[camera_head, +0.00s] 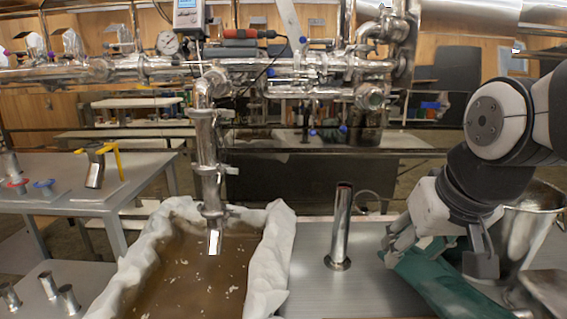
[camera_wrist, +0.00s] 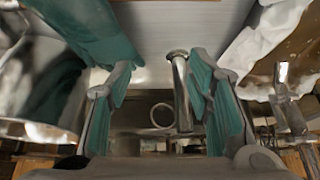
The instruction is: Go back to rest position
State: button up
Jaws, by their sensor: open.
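My gripper (camera_head: 434,256) hangs from my arm at the right of the head view. It is above a green glove-like item (camera_head: 440,288), which lies on the metal counter. In the wrist view my gripper (camera_wrist: 160,78) has its two green-padded fingers spread, with nothing held between them. Whether the gripper touches the green item cannot be told.
A cloth-lined basin of brown liquid (camera_head: 265,285) is left of the cylinder, under a pipe outlet (camera_head: 207,165). A large metal pot (camera_head: 527,235) stands at the right, beside my arm. Pipework (camera_head: 280,70) crosses the back. A grey table (camera_head: 130,205) is at the left.

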jog(key=s+f+g, duration=0.3)
jog(key=s, duration=0.8)
jog(key=s+f+g, duration=0.2)
jog(key=s, duration=0.9)
notch_tip(320, 180, up, 27)
jog(key=t+p, duration=0.3)
jog(key=p, duration=2.2)
jog(key=shift+t, duration=0.4)
jog(key=shift+w, duration=0.1)
jog(key=shift+c, duration=0.3)
